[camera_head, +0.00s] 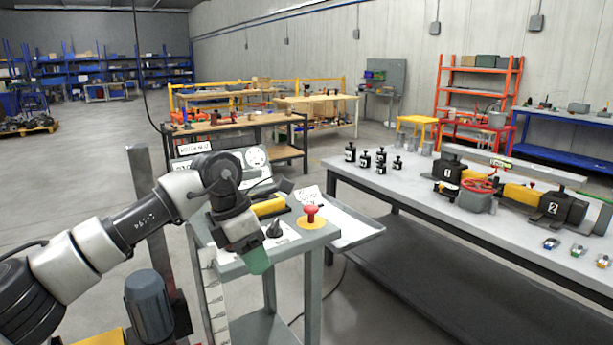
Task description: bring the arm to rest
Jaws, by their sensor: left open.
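My left arm (125,225) reaches in from the left, bent at the wrist. My left gripper (256,258) hangs downward with a green tip in front of the control stand (230,268); it is open and nothing shows in it. It appears apart from the red mushroom button (311,213) to its right, though its exact distance from the stand's edge is hard to tell. My right gripper is out of view.
A grey workbench (400,200) at the right carries black jack units numbered 1 (450,172) and 2 (552,206), a red handwheel (478,185) and several black weights (381,160). An orange shelf (478,85) stands behind. Open floor lies beyond the stand.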

